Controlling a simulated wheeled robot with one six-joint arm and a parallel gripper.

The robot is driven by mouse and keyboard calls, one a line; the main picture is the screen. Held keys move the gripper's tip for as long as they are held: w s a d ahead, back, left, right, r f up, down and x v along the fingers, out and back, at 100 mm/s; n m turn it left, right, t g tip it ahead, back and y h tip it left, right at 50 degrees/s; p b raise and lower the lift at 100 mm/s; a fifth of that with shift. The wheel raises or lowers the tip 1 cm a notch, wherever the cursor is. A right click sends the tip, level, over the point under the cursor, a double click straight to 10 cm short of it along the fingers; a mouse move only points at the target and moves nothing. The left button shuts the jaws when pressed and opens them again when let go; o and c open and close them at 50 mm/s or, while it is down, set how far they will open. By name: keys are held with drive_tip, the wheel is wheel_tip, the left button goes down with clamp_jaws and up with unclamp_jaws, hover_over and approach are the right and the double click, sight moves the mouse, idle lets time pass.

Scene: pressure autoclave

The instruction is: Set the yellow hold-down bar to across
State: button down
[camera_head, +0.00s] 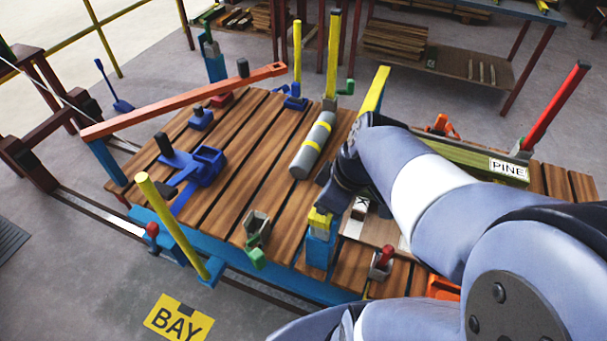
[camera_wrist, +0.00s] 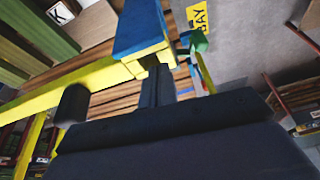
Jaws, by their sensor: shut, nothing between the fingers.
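The yellow hold-down bar (camera_head: 374,92) runs across the plank table, from the far side toward the blue post (camera_head: 319,248) at the near edge. My arm hides its middle in the head view. In the wrist view the bar (camera_wrist: 100,75) comes in from the left, with a black knob (camera_wrist: 72,104) on it, and its yellow end meets the blue post (camera_wrist: 139,28). I cannot tell whether it is fully seated. My gripper (camera_wrist: 157,76) is shut and empty, with its fingertips at the bar's end by the post.
An orange bar (camera_head: 190,98) spans the table's left part. A grey cylinder with yellow bands (camera_head: 312,145) lies left of my gripper. A green beam marked PINE (camera_head: 465,158) lies right, by a raised red lever (camera_head: 555,105). A yellow post (camera_head: 172,225) leans at the near left.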

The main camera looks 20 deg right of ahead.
wheel_tip(320, 180, up, 8)
drive_tip(key=shift+s+d, duration=0.25)
drive_tip(key=shift+d, duration=0.05)
drive_tip(key=shift+f, duration=0.1)
drive_tip(key=x, duration=0.6)
drive_tip(key=s+d+x, duration=0.1)
drive_tip(key=x, duration=0.2)
drive_tip(key=shift+d+f, duration=0.1)
drive_tip(key=shift+f, duration=0.25)
drive_tip(key=shift+s, duration=0.1)
